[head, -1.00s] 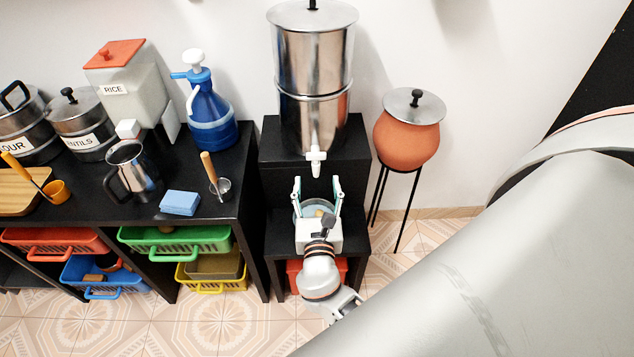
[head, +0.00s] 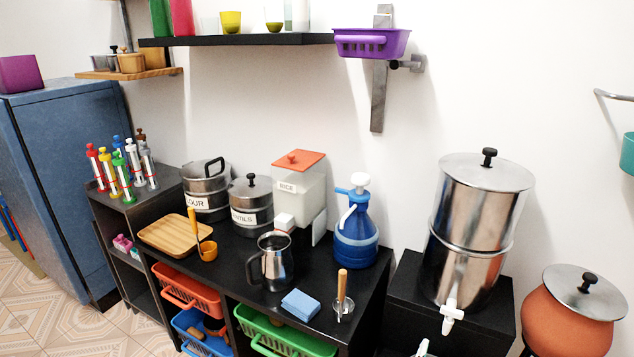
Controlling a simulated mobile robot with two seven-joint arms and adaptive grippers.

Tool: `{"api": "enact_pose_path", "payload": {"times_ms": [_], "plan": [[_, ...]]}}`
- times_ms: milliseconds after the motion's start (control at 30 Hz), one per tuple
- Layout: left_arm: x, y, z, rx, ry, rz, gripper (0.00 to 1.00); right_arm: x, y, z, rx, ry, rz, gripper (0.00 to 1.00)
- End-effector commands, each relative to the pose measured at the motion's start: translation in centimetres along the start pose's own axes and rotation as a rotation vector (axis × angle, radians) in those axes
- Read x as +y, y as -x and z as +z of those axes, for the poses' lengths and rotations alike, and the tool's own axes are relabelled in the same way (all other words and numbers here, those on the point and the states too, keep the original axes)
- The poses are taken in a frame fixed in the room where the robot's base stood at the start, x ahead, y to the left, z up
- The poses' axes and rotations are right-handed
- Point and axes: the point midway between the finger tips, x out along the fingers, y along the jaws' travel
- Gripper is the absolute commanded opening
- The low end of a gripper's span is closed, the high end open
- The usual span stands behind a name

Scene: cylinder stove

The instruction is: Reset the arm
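A small white and dark tip (head: 423,348) shows at the bottom edge of the head view, just left of and below the white tap. It looks like one fingertip of my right gripper; the rest of that gripper and its arm are below the picture. I cannot tell whether it is open or holds anything. My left gripper is not in view. The steel cylinder (head: 470,235) with a lid and white tap (head: 451,316) stands upright on a black stand (head: 405,292).
A terracotta pot (head: 560,325) stands at the right. The black counter (head: 225,265) holds a blue pump bottle (head: 356,240), rice box (head: 298,195), steel jug (head: 275,262), blue sponge (head: 300,305) and pots. A shelf (head: 235,41) and purple basket (head: 372,43) hang above.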

Motion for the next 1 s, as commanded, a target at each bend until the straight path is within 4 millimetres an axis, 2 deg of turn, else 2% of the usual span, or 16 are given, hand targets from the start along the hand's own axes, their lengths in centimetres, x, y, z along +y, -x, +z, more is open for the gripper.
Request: {"api": "enact_pose_path", "payload": {"times_ms": [100, 200, 300, 433, 600, 700, 833, 1000], "plan": [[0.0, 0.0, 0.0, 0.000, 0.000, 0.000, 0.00, -1.4, 1.5, -4.5, 0.168, -0.325, 0.011, 0.56], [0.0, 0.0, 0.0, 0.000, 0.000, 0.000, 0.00, -2.0, 3.4, -8.3, 0.324, -0.652, -0.013, 0.56], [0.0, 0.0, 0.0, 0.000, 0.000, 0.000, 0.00, -2.3, 5.8, -11.3, 0.471, -0.981, -0.070, 0.56], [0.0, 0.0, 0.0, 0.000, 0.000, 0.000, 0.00, -2.2, 9.2, -14.1, 0.647, -1.410, -0.195, 0.56], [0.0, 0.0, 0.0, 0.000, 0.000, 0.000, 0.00, -1.9, 13.3, -15.8, 0.815, -1.905, -0.413, 0.56], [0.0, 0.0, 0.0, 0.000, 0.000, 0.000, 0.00, -1.8, 14.9, -16.1, 0.869, -2.109, -0.530, 0.56], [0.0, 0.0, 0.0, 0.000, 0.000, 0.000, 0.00, -1.6, 15.9, -16.1, 0.902, -2.259, -0.625, 0.56], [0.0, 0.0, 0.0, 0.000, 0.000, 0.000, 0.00, -1.6, 16.1, -16.0, 0.908, -2.294, -0.647, 0.56]]}}
